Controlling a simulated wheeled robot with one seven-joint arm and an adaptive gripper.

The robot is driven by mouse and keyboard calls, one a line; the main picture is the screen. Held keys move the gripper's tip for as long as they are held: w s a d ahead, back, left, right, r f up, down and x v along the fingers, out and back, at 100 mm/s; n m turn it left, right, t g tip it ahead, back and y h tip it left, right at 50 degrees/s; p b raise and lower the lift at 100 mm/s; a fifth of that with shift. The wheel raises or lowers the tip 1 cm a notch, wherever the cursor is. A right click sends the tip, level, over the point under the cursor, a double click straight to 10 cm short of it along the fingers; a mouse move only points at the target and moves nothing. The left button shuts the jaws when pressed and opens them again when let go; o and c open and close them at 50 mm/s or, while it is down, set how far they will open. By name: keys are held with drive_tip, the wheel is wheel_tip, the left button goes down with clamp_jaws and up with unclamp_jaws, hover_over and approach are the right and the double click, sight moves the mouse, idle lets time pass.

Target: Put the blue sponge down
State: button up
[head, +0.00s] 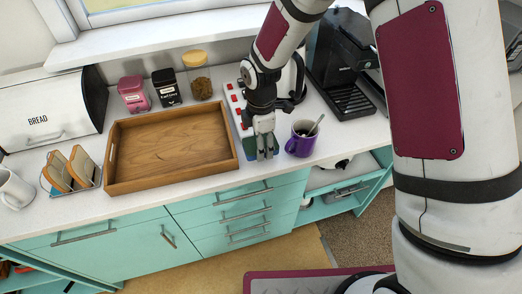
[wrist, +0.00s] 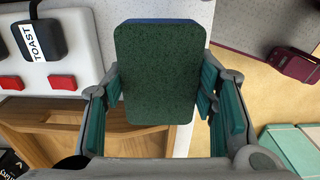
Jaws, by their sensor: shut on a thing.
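The blue sponge (wrist: 158,75) is between the fingers of my gripper (wrist: 160,90) in the wrist view. Its dark green scouring face is toward the camera, and a thin blue edge shows at the top. In the head view my gripper (head: 263,152) points down at the front of the white counter (head: 205,190), between the wooden tray and the purple mug.
The wooden tray (head: 111,157) is left of my gripper, and the purple mug (head: 300,144) with a spoon is close on its right. A white power strip (head: 236,104) with red switches lies behind. The counter's front edge is near. A coffee machine (head: 345,75) stands at back right.

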wheel_tip(320, 180, down, 2)
drive_tip(key=shift+s+f+p, duration=0.15)
drive_tip(key=shift+f+p, duration=0.05)
drive_tip(key=shift+p, duration=0.15)
drive_tip(key=shift+f, duration=0.55)
drive_tip(key=shift+f, duration=0.15)
drive_tip(key=o, duration=1.3)
